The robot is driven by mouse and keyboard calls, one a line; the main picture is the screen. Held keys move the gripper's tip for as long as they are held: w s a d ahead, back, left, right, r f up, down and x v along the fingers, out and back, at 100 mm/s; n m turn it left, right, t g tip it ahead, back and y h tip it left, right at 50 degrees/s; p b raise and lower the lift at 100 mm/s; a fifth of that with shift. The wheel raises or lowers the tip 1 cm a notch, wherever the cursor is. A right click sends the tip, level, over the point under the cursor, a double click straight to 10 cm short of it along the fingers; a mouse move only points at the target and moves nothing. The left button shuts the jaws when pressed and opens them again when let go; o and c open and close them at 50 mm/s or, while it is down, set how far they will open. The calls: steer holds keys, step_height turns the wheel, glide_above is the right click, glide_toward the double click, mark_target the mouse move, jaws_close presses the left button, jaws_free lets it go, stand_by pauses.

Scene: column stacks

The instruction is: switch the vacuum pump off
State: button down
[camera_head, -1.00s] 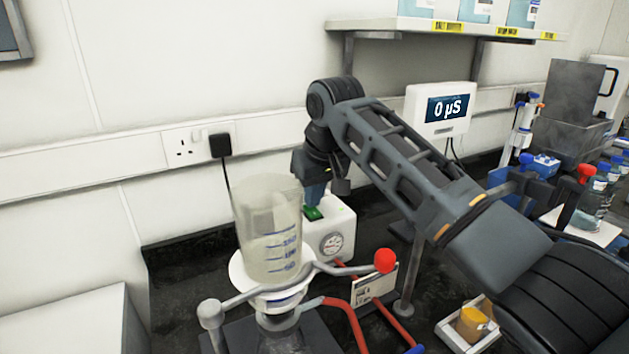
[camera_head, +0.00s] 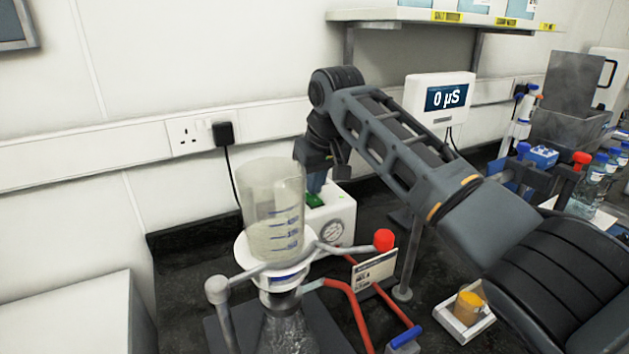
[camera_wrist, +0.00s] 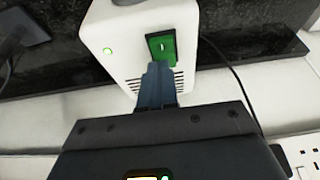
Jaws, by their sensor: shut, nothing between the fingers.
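The vacuum pump (camera_head: 332,222) is a white box with a round gauge, behind the glass funnel in the head view. On its top is a green rocker switch (camera_head: 315,200), partly hidden by the funnel and gripper. In the wrist view the pump (camera_wrist: 122,62) shows a lit green dot beside the green switch (camera_wrist: 161,46), which has a small white mark. My gripper (camera_wrist: 158,68) is shut and empty, its blue-grey fingertips at the switch's near edge. I cannot tell whether they touch it. In the head view my gripper (camera_head: 318,183) points down above the switch.
The glass funnel (camera_head: 272,205) on its flask stands close in front of the pump. A red-knobbed metal rod (camera_head: 384,240) and red tubing (camera_head: 350,305) lie right of it. A wall socket (camera_head: 190,135) is at left.

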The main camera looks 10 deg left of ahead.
steer(key=shift+s+d+f+p, duration=0.1)
steer(key=shift+s+d+p, duration=0.3)
steer(key=shift+s+p, duration=0.2)
steer(key=shift+r+p, duration=0.65)
steer(key=shift+r, duration=0.1)
steer(key=b+v, duration=0.1)
steer(key=v, duration=1.1)
steer(key=shift+r, duration=0.3)
steer(key=shift+w, duration=0.1)
